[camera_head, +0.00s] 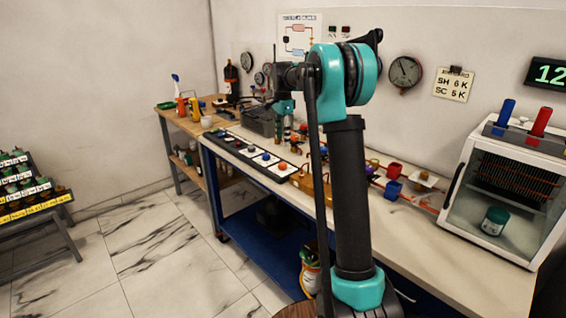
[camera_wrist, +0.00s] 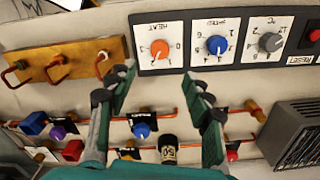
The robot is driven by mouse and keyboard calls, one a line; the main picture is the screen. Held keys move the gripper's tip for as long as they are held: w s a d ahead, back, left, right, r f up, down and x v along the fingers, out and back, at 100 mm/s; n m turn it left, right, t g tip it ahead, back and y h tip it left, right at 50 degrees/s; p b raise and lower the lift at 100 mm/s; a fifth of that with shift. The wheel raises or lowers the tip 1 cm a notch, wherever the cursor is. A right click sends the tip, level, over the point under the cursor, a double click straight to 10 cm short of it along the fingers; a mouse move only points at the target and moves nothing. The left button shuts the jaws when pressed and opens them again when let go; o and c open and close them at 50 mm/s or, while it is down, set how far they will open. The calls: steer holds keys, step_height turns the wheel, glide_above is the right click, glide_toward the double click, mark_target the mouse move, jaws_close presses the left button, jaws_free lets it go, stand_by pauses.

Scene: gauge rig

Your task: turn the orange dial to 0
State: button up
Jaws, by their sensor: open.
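The orange dial (camera_wrist: 159,48) sits on a white plate marked HEAT, with small digits around it, and the lettering appears upside down in the wrist view. The exact digit it points to is too small to tell. In the head view the orange dial (camera_head: 282,166) shows at the near end of the dark control strip. My gripper (camera_wrist: 161,78) is open and empty. Its two fingers are spread apart just below the dial in the wrist view, not touching it. In the head view my gripper (camera_head: 285,108) is above the bench, partly hidden.
A blue dial (camera_wrist: 217,44) and a grey dial (camera_wrist: 270,42) share the strip, with a red button beyond. A brass block with copper hooks (camera_wrist: 75,60) is left of it. Copper pipes with a blue valve (camera_wrist: 141,130) run below. A grey vented box (camera_wrist: 295,130) is at right.

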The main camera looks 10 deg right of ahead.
mark_target(283, 164)
step_height(283, 164, down, 11)
steer(key=shift+f, duration=0.1)
stand_by(0.3)
steer(key=c, duration=1.2)
